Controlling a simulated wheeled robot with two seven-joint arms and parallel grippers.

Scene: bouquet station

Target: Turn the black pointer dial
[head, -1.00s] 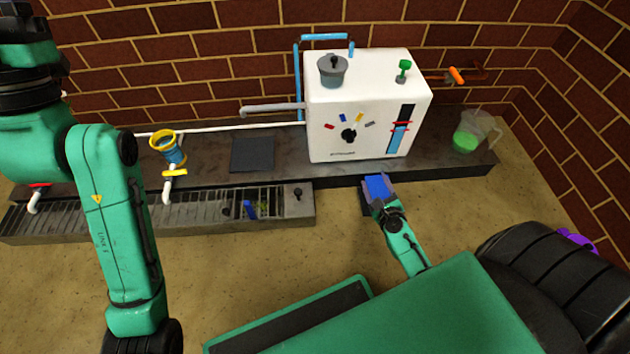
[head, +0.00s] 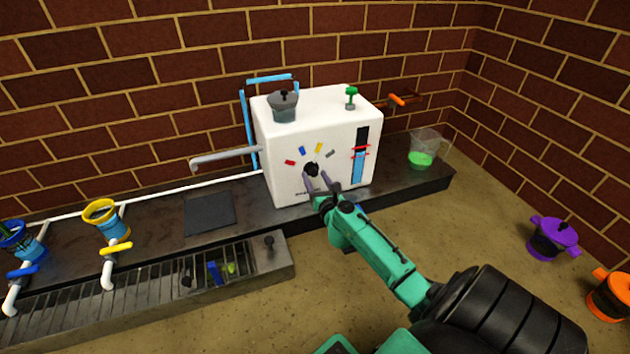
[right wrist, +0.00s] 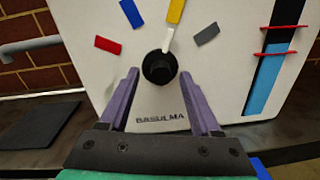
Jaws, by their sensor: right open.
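The black pointer dial (head: 311,170) is on the front of a white box machine (head: 285,185). In the right wrist view the dial (right wrist: 159,68) has a white pointer aimed up, a little to the right, close to the yellow mark (right wrist: 176,10). Red, blue and grey marks also fan around it. My right gripper (head: 322,182) is open in front of the dial. In the right wrist view its purple fingers (right wrist: 160,88) stand left and right below the dial, with no visible contact. My left gripper is out of view.
A grey lidded pot (head: 284,108) and a green knob (head: 351,96) are on the machine's top. A jug with green liquid (head: 422,150) stands right of it. A slotted drain tray (head: 130,285) runs along the front left. Purple (head: 552,238) and orange (head: 610,294) pots are at right.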

